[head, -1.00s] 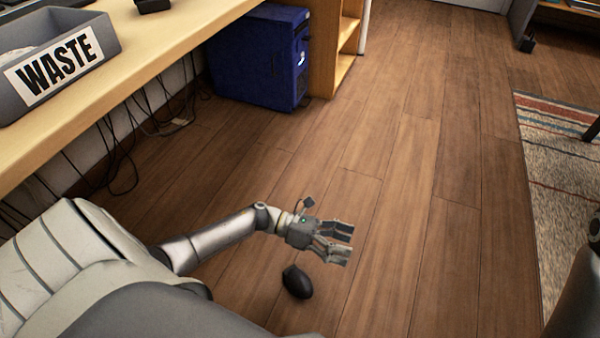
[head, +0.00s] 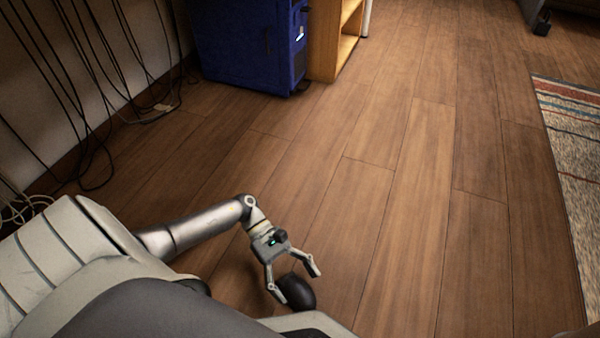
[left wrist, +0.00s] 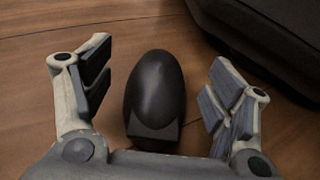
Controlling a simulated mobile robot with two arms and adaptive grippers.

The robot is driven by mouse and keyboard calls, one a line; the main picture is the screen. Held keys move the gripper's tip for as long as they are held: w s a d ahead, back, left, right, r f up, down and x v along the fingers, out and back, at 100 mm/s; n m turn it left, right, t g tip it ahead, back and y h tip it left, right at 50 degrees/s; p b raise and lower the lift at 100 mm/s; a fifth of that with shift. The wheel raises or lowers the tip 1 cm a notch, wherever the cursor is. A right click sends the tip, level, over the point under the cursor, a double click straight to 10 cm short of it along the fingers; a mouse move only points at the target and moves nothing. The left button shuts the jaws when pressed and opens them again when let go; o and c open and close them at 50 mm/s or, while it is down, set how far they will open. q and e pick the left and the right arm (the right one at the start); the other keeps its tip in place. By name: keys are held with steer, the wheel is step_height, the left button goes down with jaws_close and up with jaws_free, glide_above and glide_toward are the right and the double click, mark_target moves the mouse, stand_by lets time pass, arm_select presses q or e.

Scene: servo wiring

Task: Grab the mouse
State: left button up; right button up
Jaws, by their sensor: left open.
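The mouse (head: 297,291) is black and oval and lies on the wooden floor, low in the middle of the head view. In the left wrist view the mouse (left wrist: 156,98) sits between the two open fingers, with a gap on each side. My left gripper (head: 298,284) is open and points down at the mouse; one finger is to its left and the other is at its upper right in the head view. It also shows in the left wrist view (left wrist: 160,92). My right gripper is not in view.
A blue computer case (head: 250,45) stands beside a wooden shelf (head: 337,40) at the back. Black cables (head: 85,75) hang along the wall at left. A striped rug (head: 575,150) lies at right. The floor between is clear.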

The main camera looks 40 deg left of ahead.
mark_target(307, 300)
arm_select(q)
steer(key=b+x, duration=0.3)
steer(key=x, duration=0.1)
steer(key=shift+s+d+f, duration=0.25)
steer(key=shift+f, duration=0.05)
steer(key=shift+d, duration=0.3)
steer(key=c, duration=1.2)
